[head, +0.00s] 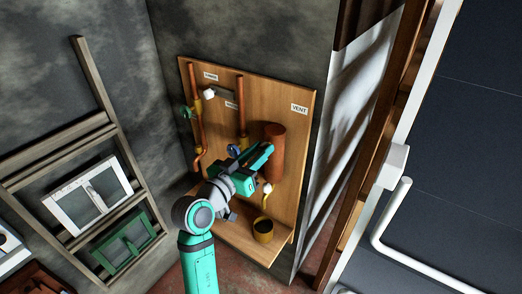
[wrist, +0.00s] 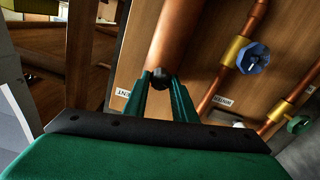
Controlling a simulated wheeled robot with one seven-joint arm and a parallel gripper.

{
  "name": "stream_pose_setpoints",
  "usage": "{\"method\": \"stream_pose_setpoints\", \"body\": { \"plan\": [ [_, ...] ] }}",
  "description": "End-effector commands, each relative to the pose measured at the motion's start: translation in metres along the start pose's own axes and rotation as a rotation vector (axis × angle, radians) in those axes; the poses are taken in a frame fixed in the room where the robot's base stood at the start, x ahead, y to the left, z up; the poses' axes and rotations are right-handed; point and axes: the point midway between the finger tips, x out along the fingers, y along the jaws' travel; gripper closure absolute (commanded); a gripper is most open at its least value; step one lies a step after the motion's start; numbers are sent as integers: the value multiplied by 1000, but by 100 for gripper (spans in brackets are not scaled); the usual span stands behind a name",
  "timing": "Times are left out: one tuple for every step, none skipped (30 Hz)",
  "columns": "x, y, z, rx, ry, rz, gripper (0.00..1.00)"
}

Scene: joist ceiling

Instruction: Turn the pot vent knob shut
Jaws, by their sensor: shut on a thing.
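The pot is an upright copper-brown cylinder (head: 275,135) on the right part of a wooden board, below and left of a VENT label (head: 299,108). In the wrist view the pot (wrist: 172,35) runs up from my fingertips. A small dark round knob (wrist: 160,77) sits at its near end, between the tips of my green fingers. My gripper (wrist: 160,84) is shut on this knob. In the head view my gripper (head: 267,149) reaches across the front of the pot and hides the knob.
Copper pipes (head: 242,105) carry a blue handwheel (head: 233,151) and a green one (head: 185,112) left of the pot. A white-knobbed tap (head: 267,188) hangs above a dark bucket (head: 263,231). A white sheet (head: 345,125) borders the board's right side.

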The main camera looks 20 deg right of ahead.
Motion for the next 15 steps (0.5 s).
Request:
{"method": "stream_pose_setpoints", "body": {
  "plan": [
    [0, 0, 0, 4, -1, 1, 98],
    [0, 0, 0, 9, -1, 1, 98],
    [0, 0, 0, 16, -1, 1, 98],
    [0, 0, 0, 24, -1, 1, 98],
    [0, 0, 0, 35, -1, 1, 98],
    [0, 0, 0, 49, -1, 1, 98],
    [0, 0, 0, 63, -1, 1, 98],
    [0, 0, 0, 78, -1, 1, 98],
    [0, 0, 0, 102, -1, 1, 98],
    [0, 1, 0, 120, -1, 1, 98],
    [0, 1, 0, 142, -1, 1, 98],
    [0, 1, 0, 172, -1, 1, 98],
    [0, 1, 0, 196, -1, 1, 98],
    [0, 1, 0, 221, -1, 1, 98],
    [0, 1, 0, 257, -1, 1, 98]
  ]
}}
